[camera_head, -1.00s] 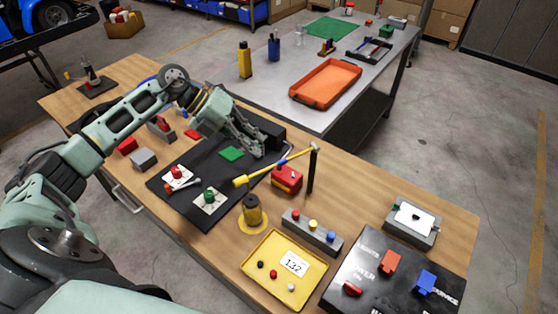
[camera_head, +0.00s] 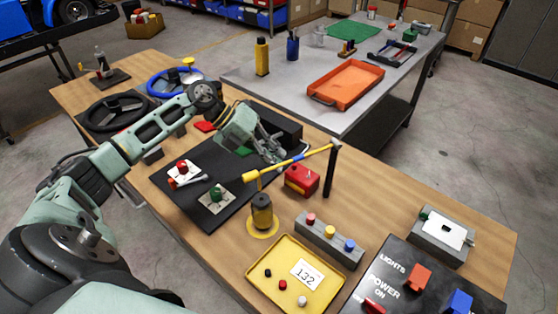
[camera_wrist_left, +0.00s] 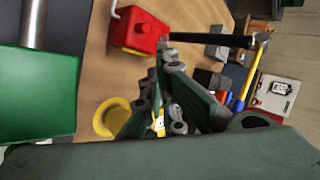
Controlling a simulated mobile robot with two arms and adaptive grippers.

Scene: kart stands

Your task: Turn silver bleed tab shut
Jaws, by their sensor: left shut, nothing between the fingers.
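A small silver lever (camera_head: 190,181) lies by the red knob (camera_head: 182,167) on a white plate on the black board (camera_head: 165,182); I cannot tell for sure that it is the bleed tab. A green knob (camera_head: 216,193) stands on a second white plate. My left gripper (camera_head: 277,153) is shut and empty above the board's far end, beyond both plates and beside the green block (camera_head: 243,151), which it partly hides. In the left wrist view the fingers (camera_wrist_left: 165,65) are together, with the green block (camera_wrist_left: 38,95) at left and a silver cylinder (camera_wrist_left: 35,22) above it. My right gripper is out of view.
A yellow tray (camera_head: 320,275) and a button bar (camera_head: 328,238) are nearer. Two steering wheels (camera_head: 112,109) lie at left.

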